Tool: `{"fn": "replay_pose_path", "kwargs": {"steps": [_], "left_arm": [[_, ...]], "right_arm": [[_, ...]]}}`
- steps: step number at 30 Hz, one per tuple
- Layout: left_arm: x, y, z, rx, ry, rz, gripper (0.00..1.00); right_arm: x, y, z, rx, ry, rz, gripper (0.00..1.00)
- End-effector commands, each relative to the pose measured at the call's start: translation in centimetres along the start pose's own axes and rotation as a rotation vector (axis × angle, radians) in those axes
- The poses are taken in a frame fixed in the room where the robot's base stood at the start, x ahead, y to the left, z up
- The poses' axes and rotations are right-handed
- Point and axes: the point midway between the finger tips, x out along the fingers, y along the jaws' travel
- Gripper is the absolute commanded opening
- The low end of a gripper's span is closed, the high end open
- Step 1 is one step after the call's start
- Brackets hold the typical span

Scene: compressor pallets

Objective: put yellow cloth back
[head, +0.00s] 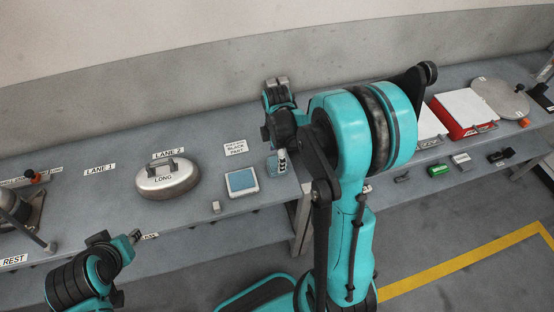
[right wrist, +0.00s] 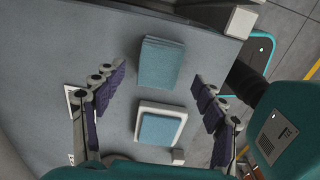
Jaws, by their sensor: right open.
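No yellow cloth shows in either view. A folded blue-teal cloth or block (right wrist: 161,62) lies on the table in the right wrist view, between my right fingers' lines. Beside it is a white tray (right wrist: 142,107) with a blue pad (right wrist: 160,130) on it; this pad also shows in the head view (head: 241,181). My right gripper (head: 281,158) is open and empty above this part of the table; its spread dark fingers show in the right wrist view (right wrist: 160,92). My left gripper (head: 130,240) is at the table's front edge, its jaws too small to read.
A round metal part marked LONG (head: 168,178) stands left of the tray. A small grey block (head: 216,207) lies near the front edge. A red-and-white tray (head: 464,112) and a round plate (head: 500,98) are on the right. My right arm hides the middle of the bench.

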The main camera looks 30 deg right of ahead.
Motion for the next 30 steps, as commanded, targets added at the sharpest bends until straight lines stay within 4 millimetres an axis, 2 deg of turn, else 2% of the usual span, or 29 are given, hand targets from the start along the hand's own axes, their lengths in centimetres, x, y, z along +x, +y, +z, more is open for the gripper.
{"fn": "replay_pose_path", "kwargs": {"steps": [1,6,13,17,20,24,30], "left_arm": [[-0.7,0.0,-0.5,0.000,0.000,0.000,0.31],[-1.5,0.0,-1.1,0.000,0.000,0.000,0.31],[-2.1,0.0,-1.5,0.000,0.000,0.000,0.31],[-2.1,0.0,-1.5,0.000,0.000,0.000,0.31],[-2.1,0.0,-1.5,0.000,0.000,0.000,0.31],[-2.1,0.0,-1.5,0.000,0.000,0.000,0.31],[-2.1,0.0,-1.5,0.000,0.000,0.000,0.31]], "right_arm": [[-1.7,0.0,0.0,0.000,0.000,0.000,0.71],[-5.3,0.0,0.0,0.000,0.000,0.000,0.71],[-8.0,0.0,0.0,0.002,0.000,0.001,0.71],[-9.2,-0.7,-0.6,0.061,0.001,0.029,0.71],[-10.8,-2.2,-1.7,0.197,0.013,0.094,0.71],[-13.5,-5.3,-3.8,0.487,0.078,0.223,0.71],[-15.4,-9.8,-6.1,0.908,0.267,0.366,0.71]]}}
